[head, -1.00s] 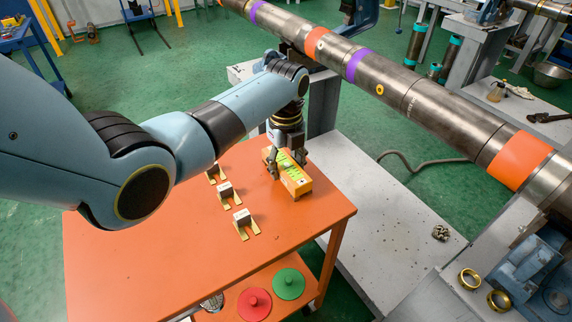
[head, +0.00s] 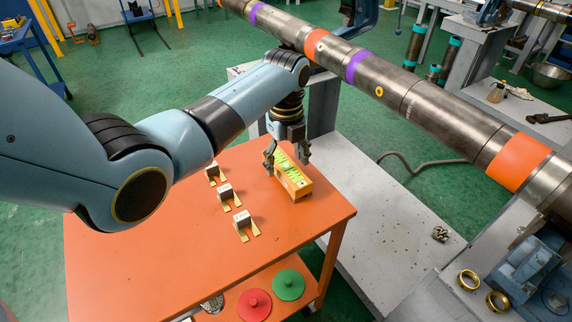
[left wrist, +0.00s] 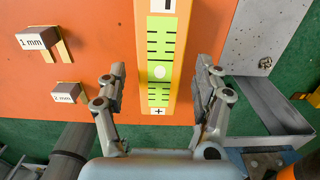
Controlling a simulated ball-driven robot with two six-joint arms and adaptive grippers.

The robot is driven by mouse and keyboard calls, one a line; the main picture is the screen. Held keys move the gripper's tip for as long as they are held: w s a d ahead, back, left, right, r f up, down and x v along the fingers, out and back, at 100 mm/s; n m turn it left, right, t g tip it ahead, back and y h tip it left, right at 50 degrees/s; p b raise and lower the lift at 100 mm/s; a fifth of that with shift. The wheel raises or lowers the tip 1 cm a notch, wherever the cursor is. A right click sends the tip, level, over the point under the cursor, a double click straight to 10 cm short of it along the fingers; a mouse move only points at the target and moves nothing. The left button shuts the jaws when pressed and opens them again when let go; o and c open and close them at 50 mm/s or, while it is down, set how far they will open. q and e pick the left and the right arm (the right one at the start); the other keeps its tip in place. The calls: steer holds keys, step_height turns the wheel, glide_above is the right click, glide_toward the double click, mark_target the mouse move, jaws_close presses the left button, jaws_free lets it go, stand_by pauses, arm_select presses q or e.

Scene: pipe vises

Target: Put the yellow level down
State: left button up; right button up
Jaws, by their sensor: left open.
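The yellow level (head: 291,180) rests on the orange cart top (head: 170,255), near its far right edge. Its top carries a green strip with black marks; the left wrist view shows the level (left wrist: 172,60) from above with a plus and a minus mark. My left gripper (head: 287,163) is just above the far end of the level, open. In the left wrist view its two fingers (left wrist: 162,82) stand apart on either side of the level, with orange surface showing between each finger and the level. My right gripper is not in view.
Several small white blocks on brass feet (head: 225,193) stand in a row left of the level. A long steel pipe (head: 420,95) crosses above and behind. Red (head: 254,304) and green (head: 288,284) discs lie on the cart's lower shelf. The near left cart top is clear.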

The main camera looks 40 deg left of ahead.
mark_target(286, 166)
arm_select(q)
step_height(286, 166, up, 10)
stand_by(0.3)
steer(key=shift+f, duration=0.1)
stand_by(0.3)
